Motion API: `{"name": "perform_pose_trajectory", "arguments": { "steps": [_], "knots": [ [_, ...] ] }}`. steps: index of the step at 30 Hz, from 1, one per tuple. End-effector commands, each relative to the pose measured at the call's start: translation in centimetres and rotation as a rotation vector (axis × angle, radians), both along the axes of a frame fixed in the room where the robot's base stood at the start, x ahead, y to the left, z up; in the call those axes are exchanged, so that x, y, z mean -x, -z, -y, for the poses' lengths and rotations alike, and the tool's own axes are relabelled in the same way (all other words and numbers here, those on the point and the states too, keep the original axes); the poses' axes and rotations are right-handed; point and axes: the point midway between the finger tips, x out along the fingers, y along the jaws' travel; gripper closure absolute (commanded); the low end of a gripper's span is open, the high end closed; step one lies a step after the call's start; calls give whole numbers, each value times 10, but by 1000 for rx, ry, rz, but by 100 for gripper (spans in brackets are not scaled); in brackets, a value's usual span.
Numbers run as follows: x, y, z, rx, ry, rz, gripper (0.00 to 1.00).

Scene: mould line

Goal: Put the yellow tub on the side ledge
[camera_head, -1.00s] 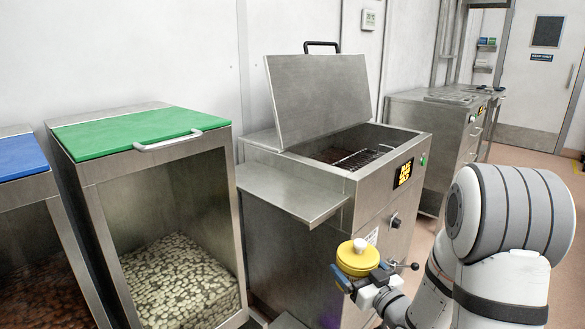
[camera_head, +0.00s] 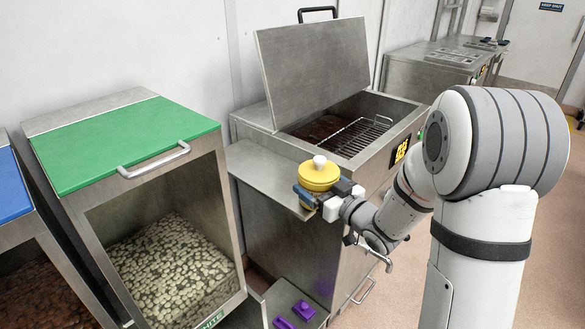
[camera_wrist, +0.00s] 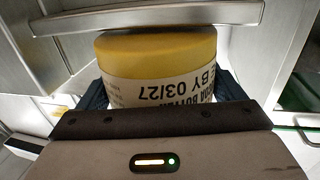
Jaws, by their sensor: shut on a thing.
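The yellow tub (camera_head: 319,174) has a yellow lid with a pale knob on top. My gripper (camera_head: 318,194) is shut on it and holds it upright, by the right end of the side ledge (camera_head: 262,172). The ledge is a bare steel shelf on the left side of the steel machine. In the head view the tub overlaps the ledge's edge; I cannot tell whether it touches. In the wrist view the tub (camera_wrist: 155,60) sits between the dark fingers, its printed label upside down, with a steel edge (camera_wrist: 150,16) just beyond it.
The steel machine (camera_head: 375,165) has its lid (camera_head: 315,65) raised and a wire rack inside. A green-lidded bin (camera_head: 120,145) with pale pieces stands to the left. Purple items (camera_head: 303,310) lie on a low step below. The ledge's top is clear.

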Motion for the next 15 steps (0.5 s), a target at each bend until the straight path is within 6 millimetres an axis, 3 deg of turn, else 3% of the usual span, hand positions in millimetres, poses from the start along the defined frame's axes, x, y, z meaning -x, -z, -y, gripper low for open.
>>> {"name": "perform_pose_trajectory", "arguments": {
  "steps": [6,15],
  "knots": [
    [-34,-1,-33,-2,-7,2,49],
    [-52,-1,-47,-1,-7,3,49]
  ]
}}
